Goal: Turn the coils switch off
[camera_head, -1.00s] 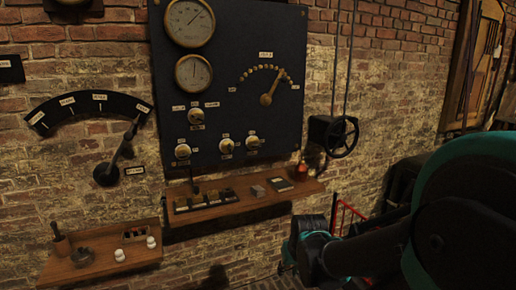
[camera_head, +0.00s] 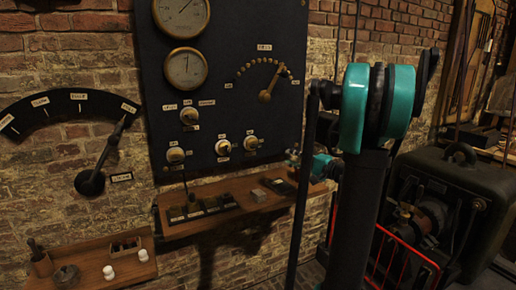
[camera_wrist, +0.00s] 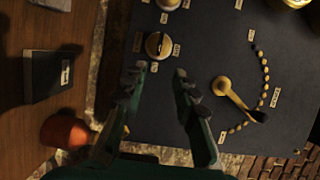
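The dark panel (camera_head: 215,90) carries several round knobs with small labels too blurred to read, so I cannot tell which is the coils switch. One knob (camera_head: 189,116) sits above a row of three: left (camera_head: 175,155), middle (camera_head: 223,147) and right (camera_head: 251,143). The right knob of the row also shows in the wrist view (camera_wrist: 158,45), just beyond the fingertips. My gripper (camera_wrist: 158,82) is open and empty, facing the panel, with a gap between its fingers. In the head view, it (camera_head: 293,159) is low beside the panel's right edge, partly hidden by my arm.
A brass lever (camera_head: 267,95) on a dotted arc is right of the knobs. A wooden shelf (camera_head: 190,226) with small boxes runs below the panel. A red-orange object (camera_wrist: 65,131) is near my gripper's left finger. A big lever dial (camera_head: 90,182) is at left.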

